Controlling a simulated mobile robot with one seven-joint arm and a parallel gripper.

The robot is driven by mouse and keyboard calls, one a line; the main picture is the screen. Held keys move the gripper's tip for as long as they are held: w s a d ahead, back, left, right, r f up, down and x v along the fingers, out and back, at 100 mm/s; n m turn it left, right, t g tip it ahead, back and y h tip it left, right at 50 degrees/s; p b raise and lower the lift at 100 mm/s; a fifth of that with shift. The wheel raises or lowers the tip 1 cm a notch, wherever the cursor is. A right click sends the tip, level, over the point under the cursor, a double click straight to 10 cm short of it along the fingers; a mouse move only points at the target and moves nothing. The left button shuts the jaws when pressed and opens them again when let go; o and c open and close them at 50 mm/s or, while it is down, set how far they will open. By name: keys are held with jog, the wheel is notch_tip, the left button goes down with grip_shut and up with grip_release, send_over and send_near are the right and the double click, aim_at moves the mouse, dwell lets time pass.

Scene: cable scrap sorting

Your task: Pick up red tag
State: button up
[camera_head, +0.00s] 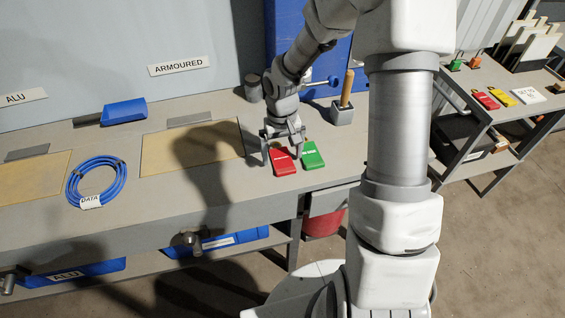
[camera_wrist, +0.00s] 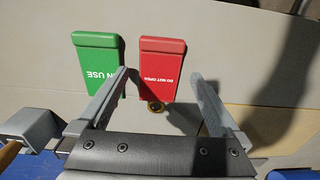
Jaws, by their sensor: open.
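The red tag (camera_head: 282,161) lies flat on the grey workbench, just left of a green tag (camera_head: 313,155). In the wrist view the red tag (camera_wrist: 162,70) reads "DO NOT OPEN" upside down and lies ahead of my gripper, between the lines of its two fingers. My gripper (camera_head: 284,149) is over the near part of the bench at the red tag. In the wrist view its fingers (camera_wrist: 161,80) are spread wide with nothing held between them. The left finger shows close to the green tag (camera_wrist: 98,62) and overlaps its lower edge. I cannot tell the height of the fingertips above the bench.
A wooden-handled tool (camera_head: 347,90) stands in a grey holder behind the tags. A blue cable coil (camera_head: 96,182) labelled DATA and a blue bin (camera_head: 124,112) lie to the left. The bench's front edge is close to the tags.

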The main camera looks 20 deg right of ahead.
aim_at(282, 161)
jog(key=shift+f, duration=0.55)
jog(key=c, duration=1.4)
jog(key=shift+o, duration=0.2)
jog(key=shift+r, duration=0.15)
notch_tip(282, 161, up, 4)
jog(key=shift+r+p, duration=0.1)
jog(key=shift+p, duration=0.4)
jog(key=s+d+r+p, duration=0.2)
jog(key=s+d+r, duration=0.4)
jog(key=s+d, duration=0.2)
jog(key=shift+s+r, duration=0.25)
jog(key=shift+r, duration=0.05)
